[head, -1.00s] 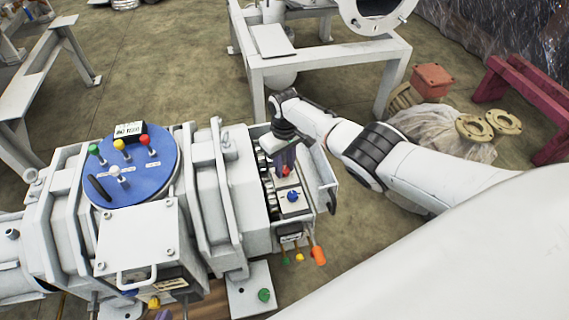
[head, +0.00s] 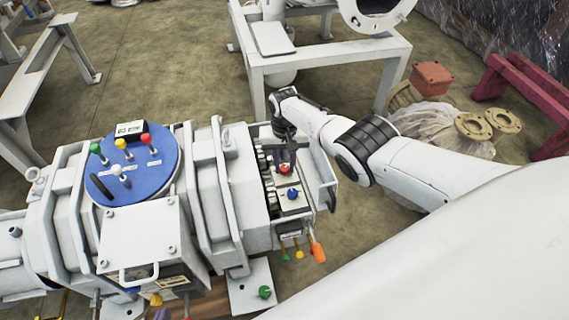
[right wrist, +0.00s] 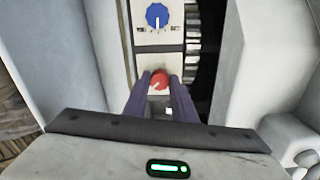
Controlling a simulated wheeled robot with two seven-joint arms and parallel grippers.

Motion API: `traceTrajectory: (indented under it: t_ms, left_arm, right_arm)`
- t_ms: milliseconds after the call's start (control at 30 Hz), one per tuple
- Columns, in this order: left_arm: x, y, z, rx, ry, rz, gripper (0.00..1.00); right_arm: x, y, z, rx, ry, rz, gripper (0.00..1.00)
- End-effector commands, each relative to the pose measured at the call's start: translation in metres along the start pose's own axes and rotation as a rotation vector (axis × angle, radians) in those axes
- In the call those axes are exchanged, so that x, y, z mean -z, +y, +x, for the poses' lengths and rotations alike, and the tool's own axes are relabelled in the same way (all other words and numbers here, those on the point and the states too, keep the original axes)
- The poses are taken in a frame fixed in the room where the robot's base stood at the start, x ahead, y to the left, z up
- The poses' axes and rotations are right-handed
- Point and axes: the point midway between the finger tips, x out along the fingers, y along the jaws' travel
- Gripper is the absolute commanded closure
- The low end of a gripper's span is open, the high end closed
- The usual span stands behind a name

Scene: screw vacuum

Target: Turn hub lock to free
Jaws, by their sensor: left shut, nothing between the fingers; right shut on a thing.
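A red knob (head: 285,169) sits on a pale panel at the right end of the white machine. My right gripper (right wrist: 158,83) is shut on this red knob, with a purple finger on each side of it. In the right wrist view the red knob (right wrist: 159,77) shows between the fingertips. A blue knob (head: 292,194) with a marked scale is beside it on the same panel, untouched. I cannot read which knob is the hub lock. What seems to be my left gripper (head: 162,314) shows only as a purple bit at the bottom edge, mostly hidden, shut and empty.
A blue disc (head: 111,183) with several coloured knobs lies on top of the machine. An upright white plate (head: 326,187) stands just right of the panel. Orange, yellow and green handles (head: 318,252) stick out below. A white frame (head: 330,55) stands behind.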

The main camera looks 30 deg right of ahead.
Motion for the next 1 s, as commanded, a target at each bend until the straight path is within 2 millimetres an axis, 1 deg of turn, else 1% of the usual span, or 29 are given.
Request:
traceTrajectory:
  t_ms: [367,400,467,500,833,933,1000]
  left_arm:
    - [-0.001,0.000,0.000,0.001,-0.001,-0.001,1.00]
    - [-0.001,0.000,0.000,0.001,-0.001,-0.001,1.00]
    - [-0.001,0.000,0.000,0.001,-0.001,-0.001,1.00]
    - [-0.001,0.000,0.000,0.001,-0.001,-0.001,1.00]
    - [0.001,0.001,-0.002,0.000,-0.001,-0.001,1.00]
    - [0.007,0.002,-0.007,0.002,0.001,0.003,1.00]
    - [0.013,0.002,-0.012,0.004,0.005,0.008,1.00]
  right_arm:
    - [0.000,0.000,0.000,0.001,-0.001,0.009,0.98]
    - [0.000,0.000,0.000,0.001,-0.001,0.009,0.74]
    - [0.000,0.000,0.000,0.001,0.000,0.008,0.64]
    - [0.000,0.000,0.000,0.001,0.000,0.008,0.57]
    - [0.000,0.000,-0.003,0.001,0.001,0.006,0.57]
    - [0.001,0.000,-0.013,0.001,0.002,0.006,0.57]
    - [0.001,0.000,-0.023,0.001,0.002,0.006,0.57]
